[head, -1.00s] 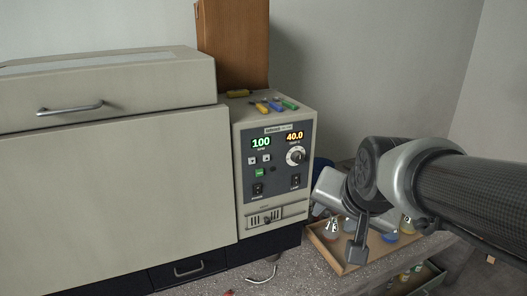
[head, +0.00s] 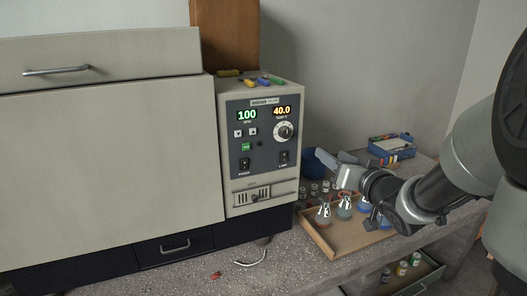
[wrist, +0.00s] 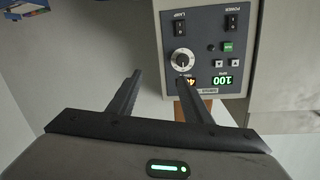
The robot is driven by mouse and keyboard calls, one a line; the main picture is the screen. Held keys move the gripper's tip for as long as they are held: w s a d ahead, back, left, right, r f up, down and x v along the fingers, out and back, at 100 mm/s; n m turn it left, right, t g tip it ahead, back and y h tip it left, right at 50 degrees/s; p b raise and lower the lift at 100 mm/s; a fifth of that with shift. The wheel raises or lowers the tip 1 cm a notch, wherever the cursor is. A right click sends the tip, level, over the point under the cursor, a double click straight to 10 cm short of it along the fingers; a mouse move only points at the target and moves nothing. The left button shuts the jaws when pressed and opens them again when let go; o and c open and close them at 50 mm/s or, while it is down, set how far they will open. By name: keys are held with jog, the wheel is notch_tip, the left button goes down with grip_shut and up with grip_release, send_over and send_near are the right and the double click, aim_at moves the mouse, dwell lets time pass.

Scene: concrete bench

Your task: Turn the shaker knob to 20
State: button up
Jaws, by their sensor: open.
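The shaker's control panel (head: 264,137) faces me on the beige unit. Its round pale knob (head: 284,131) sits at the right, under an orange display (head: 282,111) reading 40.0. A green display (head: 247,115) reads 100. In the wrist view the panel is upside down, with the knob (wrist: 183,61) just beyond the fingertips. My gripper (head: 325,160) is open and empty, to the right of the panel and lower than the knob. In the wrist view its two fingers (wrist: 160,82) are apart and do not hold the knob; one finger partly covers the orange display.
A wooden tray (head: 318,244) with several flasks stands below my gripper. A blue box (head: 391,149) is behind it at right. Markers (head: 268,81) lie on top of the unit.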

jog(key=s+a+n+y, duration=0.2)
jog(key=n+y, duration=0.1)
jog(key=b, duration=0.2)
send_near(287, 134)
jog(key=x, duration=0.7)
jog(key=shift+w+a+f, duration=0.1)
jog(key=shift+w+a, duration=0.05)
jog(key=shift+w, duration=0.2)
jog(key=c, duration=1.1)
jog(key=shift+o, duration=0.2)
